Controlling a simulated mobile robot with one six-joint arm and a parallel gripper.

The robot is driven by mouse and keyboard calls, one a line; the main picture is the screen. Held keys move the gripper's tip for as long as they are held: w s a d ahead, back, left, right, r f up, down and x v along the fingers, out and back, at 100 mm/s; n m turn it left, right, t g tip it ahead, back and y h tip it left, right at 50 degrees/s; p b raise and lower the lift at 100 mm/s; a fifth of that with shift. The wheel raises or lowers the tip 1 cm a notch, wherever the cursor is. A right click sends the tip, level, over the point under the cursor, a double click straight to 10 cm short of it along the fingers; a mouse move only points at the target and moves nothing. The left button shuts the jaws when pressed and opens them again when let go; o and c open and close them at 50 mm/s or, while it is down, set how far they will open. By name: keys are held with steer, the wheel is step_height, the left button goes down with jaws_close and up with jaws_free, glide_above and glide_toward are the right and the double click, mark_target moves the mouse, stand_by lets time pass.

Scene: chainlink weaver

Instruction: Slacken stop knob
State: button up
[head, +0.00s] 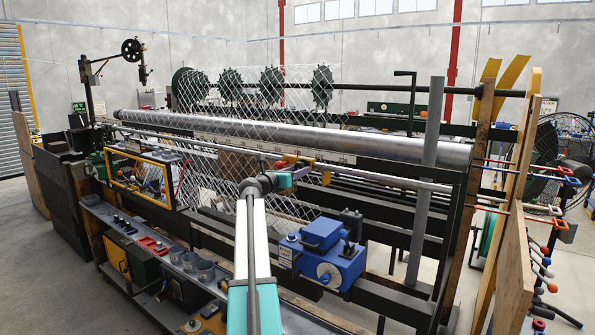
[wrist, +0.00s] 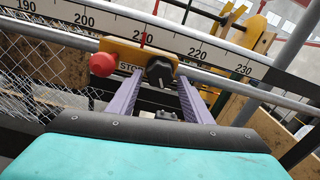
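A yellow stop plate (wrist: 128,50) marked STOP sits on a metal rail in front of a ruler, near its red 210 mark. It carries a black knob (wrist: 160,71) on its face and a red ball (wrist: 103,64) at its left end. My gripper (wrist: 160,80) has its two purple fingers apart, one on each side of the black knob. The knob stands between the fingertips, with slim gaps showing; contact cannot be made out. In the head view my gripper (head: 300,171) is at the rail, with the yellow stop plate (head: 318,167) partly behind it.
A long steel roller (head: 400,146) runs behind the ruler (wrist: 205,50). Chain-link mesh (wrist: 45,75) hangs at left. A blue machine unit (head: 325,250) stands below and right of my arm. A grey upright post (head: 427,180) stands further right.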

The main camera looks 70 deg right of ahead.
steer(key=shift+r, duration=0.2)
steer(key=shift+w+a, duration=0.1)
steer(key=shift+a, duration=0.05)
steer(key=b+v, duration=0.5)
steer(key=v, duration=0.8)
steer(key=shift+a, duration=0.25)
